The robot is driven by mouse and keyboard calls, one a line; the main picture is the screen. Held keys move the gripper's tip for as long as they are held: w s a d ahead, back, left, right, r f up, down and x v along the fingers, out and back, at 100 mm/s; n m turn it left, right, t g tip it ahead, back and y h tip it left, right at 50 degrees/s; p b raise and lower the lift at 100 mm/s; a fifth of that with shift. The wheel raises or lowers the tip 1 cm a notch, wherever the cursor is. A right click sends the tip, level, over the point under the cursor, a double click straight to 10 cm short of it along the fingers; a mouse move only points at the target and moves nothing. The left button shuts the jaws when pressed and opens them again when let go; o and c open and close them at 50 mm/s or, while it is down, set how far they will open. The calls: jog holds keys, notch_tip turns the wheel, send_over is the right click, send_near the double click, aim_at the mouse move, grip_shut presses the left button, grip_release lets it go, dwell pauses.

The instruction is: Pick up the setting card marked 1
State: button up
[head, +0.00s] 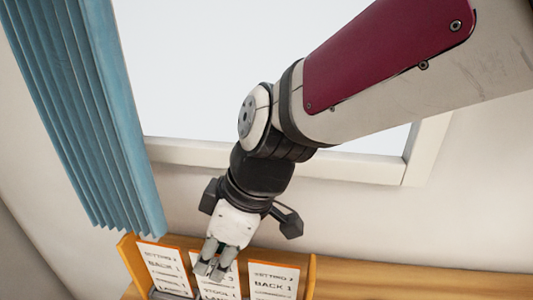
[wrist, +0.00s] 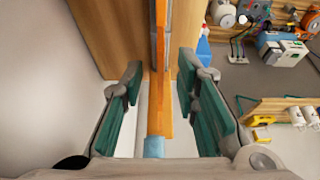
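Three white printed cards stand in an orange wooden rack (head: 131,262) at the bottom of the head view: a left card (head: 165,268), a middle card (head: 222,284) and a right card (head: 274,281). The heading numbers are too small to read surely, and my gripper hides the middle card's heading. My gripper (head: 209,268) is in front of or over the middle card's upper part. In the wrist view its teal-padded fingers (wrist: 160,75) are apart, with a thin upright orange and grey edge between them. I cannot tell whether that edge is card or rack.
A wooden surface (head: 420,284) runs right of the rack below a window. A blue curtain (head: 95,110) hangs at the left. In the wrist view, a wooden shelf (wrist: 285,104) and several items of equipment (wrist: 283,50) lie to the right, well apart from the fingers.

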aim_at(229, 288)
jog(key=x, duration=0.5)
jog(key=shift+f, duration=0.1)
grip_shut()
